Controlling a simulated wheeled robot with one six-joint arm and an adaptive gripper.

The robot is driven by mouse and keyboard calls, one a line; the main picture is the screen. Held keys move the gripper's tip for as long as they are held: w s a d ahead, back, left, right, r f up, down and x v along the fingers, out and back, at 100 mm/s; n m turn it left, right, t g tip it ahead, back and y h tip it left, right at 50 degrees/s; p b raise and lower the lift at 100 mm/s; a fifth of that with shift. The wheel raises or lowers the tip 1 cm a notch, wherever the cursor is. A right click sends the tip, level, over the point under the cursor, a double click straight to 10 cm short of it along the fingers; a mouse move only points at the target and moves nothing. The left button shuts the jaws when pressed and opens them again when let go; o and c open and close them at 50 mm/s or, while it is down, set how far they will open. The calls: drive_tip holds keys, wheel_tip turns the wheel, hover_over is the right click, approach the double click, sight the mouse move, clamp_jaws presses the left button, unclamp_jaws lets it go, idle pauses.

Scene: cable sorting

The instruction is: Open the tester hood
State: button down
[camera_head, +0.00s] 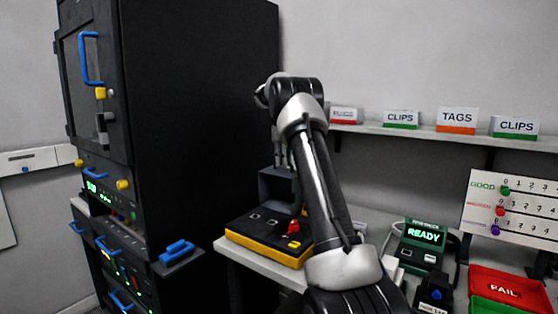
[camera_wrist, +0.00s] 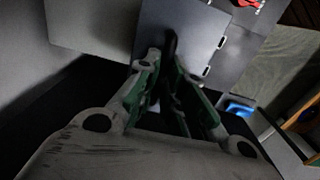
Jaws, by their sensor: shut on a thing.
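The tester (camera_head: 264,240) is a dark box with a yellow base on the white bench, with a red knob on its top. Its dark grey hood (camera_head: 275,188) stands raised at the back, and the deck in front of it shows uncovered. In the wrist view the hood appears to be the grey panel (camera_wrist: 188,25) beyond the fingers. My gripper (camera_head: 279,158) reaches down at the hood's top edge, partly hidden by my arm. In the wrist view my gripper (camera_wrist: 170,65) is closed on a dark piece, apparently the hood's handle (camera_wrist: 170,40).
A tall black cabinet (camera_head: 205,130) with blue handles stands close on the left. To the right are a READY device (camera_head: 424,240), a red FAIL tray (camera_head: 505,290) and a counting board (camera_head: 510,210). A shelf (camera_head: 440,132) with labelled boxes runs along the back wall.

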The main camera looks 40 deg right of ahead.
drive_tip(key=shift+w+d+f, duration=0.15)
drive_tip(key=shift+d+f, duration=0.1)
drive_tip(key=shift+d, duration=0.5)
drive_tip(key=c, duration=1.5)
unclamp_jaws()
drive_tip(key=shift+r, duration=0.15)
drive_tip(key=shift+r, duration=0.35)
drive_tip(key=shift+a+r, duration=0.1)
drive_tip(key=shift+r, duration=5.45)
